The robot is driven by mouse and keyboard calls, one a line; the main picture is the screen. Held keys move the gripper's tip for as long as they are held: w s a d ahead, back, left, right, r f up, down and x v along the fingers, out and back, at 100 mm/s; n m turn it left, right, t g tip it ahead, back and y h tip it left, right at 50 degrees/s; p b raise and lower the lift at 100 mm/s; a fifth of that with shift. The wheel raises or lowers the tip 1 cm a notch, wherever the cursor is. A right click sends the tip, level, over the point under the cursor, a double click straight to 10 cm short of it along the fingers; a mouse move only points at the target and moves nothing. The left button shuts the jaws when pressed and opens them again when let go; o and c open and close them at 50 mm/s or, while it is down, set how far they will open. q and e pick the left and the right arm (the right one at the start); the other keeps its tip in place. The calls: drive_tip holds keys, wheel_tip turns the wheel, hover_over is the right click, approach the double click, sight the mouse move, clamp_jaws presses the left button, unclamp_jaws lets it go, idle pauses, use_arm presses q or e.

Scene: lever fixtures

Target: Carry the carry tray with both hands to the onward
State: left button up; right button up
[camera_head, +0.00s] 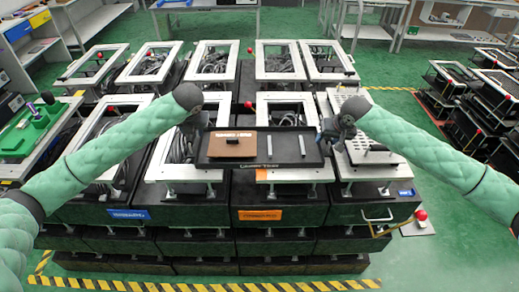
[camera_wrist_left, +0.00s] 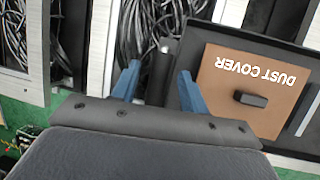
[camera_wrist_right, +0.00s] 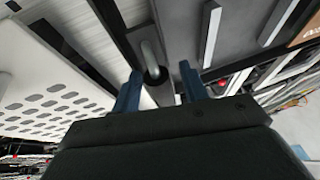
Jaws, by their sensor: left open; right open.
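The black carry tray (camera_head: 286,148) sits level over the front frames in the head view. A brown plate marked DUST COVER (camera_head: 224,148) with a dark knob and two light bars lie in it. The plate also shows in the left wrist view (camera_wrist_left: 228,72). My left gripper (camera_wrist_left: 157,80) is open, its blue fingers on either side of the dark handle at the tray's left end. My right gripper (camera_wrist_right: 160,80) is open at the tray's right end, with a grey curved handle (camera_wrist_right: 152,58) between or just beyond its fingertips. Contact with either handle cannot be told.
White-framed fixtures with cables (camera_head: 210,62) stand behind and under the tray. A perforated white panel (camera_head: 362,150) lies right of it. A red-knobbed lever (camera_head: 421,215) juts out at the front right. Green floor (camera_head: 400,110) is open to the right.

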drive_tip(key=shift+r, duration=0.15)
use_arm(q)
drive_tip(key=v, duration=0.9)
use_arm(e)
drive_tip(key=v, duration=1.1)
drive_tip(key=shift+s+r, duration=0.15)
drive_tip(key=shift+r, duration=0.15)
drive_tip(key=shift+d, duration=0.15)
